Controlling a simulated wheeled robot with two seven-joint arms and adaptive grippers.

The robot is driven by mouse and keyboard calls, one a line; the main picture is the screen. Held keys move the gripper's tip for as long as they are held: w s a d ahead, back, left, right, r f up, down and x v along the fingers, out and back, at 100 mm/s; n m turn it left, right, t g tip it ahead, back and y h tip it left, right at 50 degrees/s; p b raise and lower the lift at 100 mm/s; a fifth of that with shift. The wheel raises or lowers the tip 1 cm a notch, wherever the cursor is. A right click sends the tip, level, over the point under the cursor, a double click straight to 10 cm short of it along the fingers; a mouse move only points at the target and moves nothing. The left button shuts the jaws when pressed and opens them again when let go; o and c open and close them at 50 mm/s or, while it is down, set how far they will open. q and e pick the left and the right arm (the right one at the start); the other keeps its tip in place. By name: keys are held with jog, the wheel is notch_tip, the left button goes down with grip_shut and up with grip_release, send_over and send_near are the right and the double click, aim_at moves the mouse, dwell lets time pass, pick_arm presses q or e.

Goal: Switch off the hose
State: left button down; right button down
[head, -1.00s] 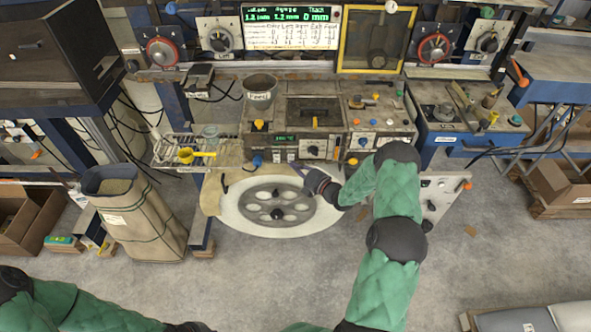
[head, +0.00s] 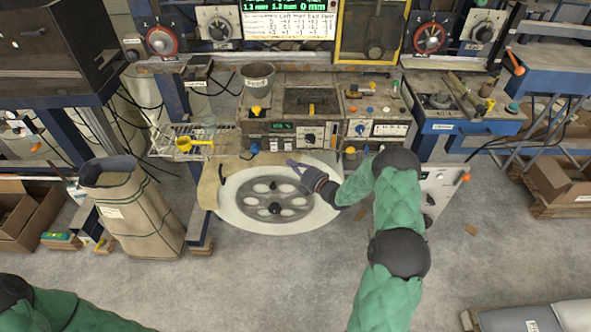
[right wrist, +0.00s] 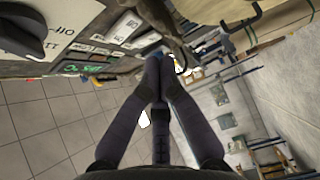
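I cannot make out a hose for certain. A blue knob (head: 254,148) sits on the front lower edge of the grey machine (head: 262,90), left of its green display. My right gripper (head: 292,164) is over the back right part of the white round plate (head: 232,213), right of the blue knob and apart from it. In the right wrist view its fingertips (right wrist: 166,64) come together with nothing clearly held. A dark bent hook or tube (right wrist: 243,20) shows beyond them there. My left gripper is outside the head view; only part of the left arm shows.
A grey slotted disc (head: 290,207) lies on the white plate. A wire shelf (head: 165,146) with a yellow scoop (head: 193,145) is at the left. A tall sack (head: 135,215) stands on the floor. Open floor lies in front of the machine.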

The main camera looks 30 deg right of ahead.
jog(key=f+v, duration=0.1)
jog(key=v, duration=0.8)
jog(key=shift+s+d+f+p, duration=0.15)
jog(key=shift+s+f+p, duration=0.05)
jog(key=shift+s+p, duration=0.2)
jog(key=shift+w+f, duration=0.1)
jog(key=s+a+f+m+g, duration=0.2)
jog(key=a+f+m+g, duration=0.2)
jog(key=a+f+m, duration=0.4)
jog(key=s+a+f+m+g, duration=0.3)
jog(key=a+f+m+g, duration=0.15)
jog(key=a, duration=0.65)
jog(key=s+a+f+m+g, duration=0.2)
jog(key=s+a+m+g, duration=0.2)
jog(key=s, duration=0.6)
jog(key=s+a+f+m+g, duration=0.2)
jog(key=s+a+m+g, duration=0.2)
jog(key=s+a, duration=0.5)
jog(key=shift+s+f+m, duration=0.3)
jog(key=shift+s+m, duration=0.85)
jog(key=shift+s, duration=0.1)
